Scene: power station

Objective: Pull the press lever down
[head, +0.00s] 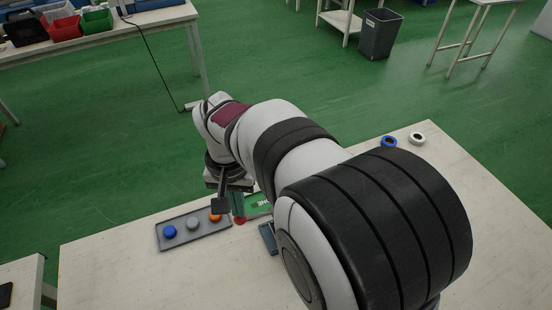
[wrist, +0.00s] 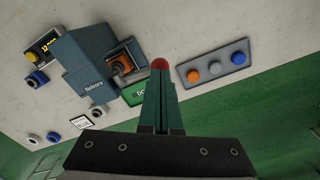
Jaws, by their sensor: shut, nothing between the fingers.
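The press is a blue-grey block (wrist: 92,60) marked "Nelvaro", left of centre in the wrist view. In the head view my arm hides most of it; a small blue-grey part (head: 268,238) shows. A red ball (wrist: 160,64), which looks like the lever's knob, sits right at my fingertips; it also shows in the head view (head: 240,220). In the head view my gripper (head: 238,206) is just above the ball.
A grey tray (head: 181,242) with blue, grey and orange round pieces lies beside the ball. A green sign (head: 258,203) is close by. Blue (head: 389,141) and white (head: 417,138) rings lie at the table's far right. The table's front left is clear.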

